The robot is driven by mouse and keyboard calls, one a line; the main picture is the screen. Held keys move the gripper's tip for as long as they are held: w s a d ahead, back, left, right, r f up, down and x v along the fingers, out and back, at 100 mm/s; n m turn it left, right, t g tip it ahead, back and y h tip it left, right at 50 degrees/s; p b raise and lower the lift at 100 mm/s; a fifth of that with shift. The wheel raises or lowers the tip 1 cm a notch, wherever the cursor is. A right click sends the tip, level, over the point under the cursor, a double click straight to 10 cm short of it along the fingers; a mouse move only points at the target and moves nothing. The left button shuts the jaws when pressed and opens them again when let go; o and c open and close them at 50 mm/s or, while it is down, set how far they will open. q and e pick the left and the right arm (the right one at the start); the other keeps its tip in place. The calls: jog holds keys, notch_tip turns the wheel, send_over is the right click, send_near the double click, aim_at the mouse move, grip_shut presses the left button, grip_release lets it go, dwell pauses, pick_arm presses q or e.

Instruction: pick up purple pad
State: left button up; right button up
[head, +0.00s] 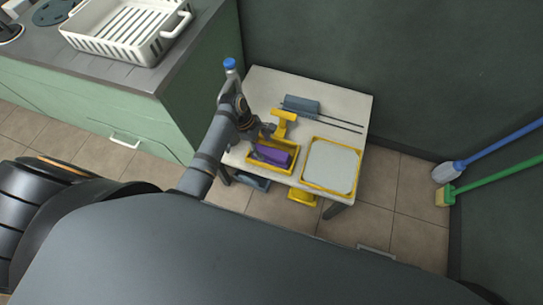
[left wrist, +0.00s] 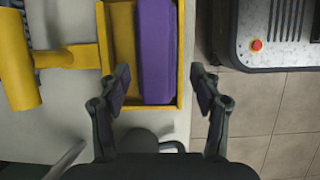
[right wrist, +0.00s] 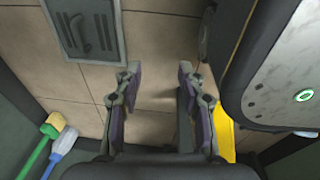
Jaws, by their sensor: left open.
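The purple pad (head: 272,155) lies in a yellow tray (head: 250,162) on the small white table (head: 345,95). It also shows in the left wrist view (left wrist: 157,50), along the right side of the yellow tray (left wrist: 122,45). My left gripper (head: 264,132) is at the tray in the head view. In the left wrist view my left gripper (left wrist: 160,80) is open and empty, its fingers apart on either side of the pad's near end, without visible contact. My right gripper (right wrist: 159,70) is open and empty over the tiled floor, and is not seen in the head view.
A yellow T-shaped tool (head: 285,118) lies beside the tray. A yellow-rimmed white board (head: 331,166) and a grey-blue item with thin rods (head: 301,105) share the table. A blue-capped bottle (head: 230,67) is behind my arm. Brooms (head: 447,172) lean right; a green counter (head: 200,100) stands left.

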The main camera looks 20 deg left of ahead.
aim_at(271, 152)
pick_arm(q)
jog(key=x, duration=0.1)
jog(key=b+x, duration=0.1)
jog(key=x, duration=0.1)
jog(key=d+b+x, duration=0.1)
jog(key=x, duration=0.1)
jog(key=shift+w+r, duration=0.2)
jog(key=shift+w, duration=0.1)
jog(key=shift+f, duration=0.1)
pick_arm(e)
jog(key=w, duration=0.3)
jog(key=shift+w, duration=0.25)
pick_arm(q)
grip_shut()
jog(key=shift+r, duration=0.4)
notch_tip(271, 152, up, 9)
jog(key=p, duration=0.3)
jog(key=shift+r, duration=0.15)
pick_arm(e)
jog(key=s, duration=0.6)
jog(key=shift+r, duration=0.15)
jog(key=shift+d, duration=0.1)
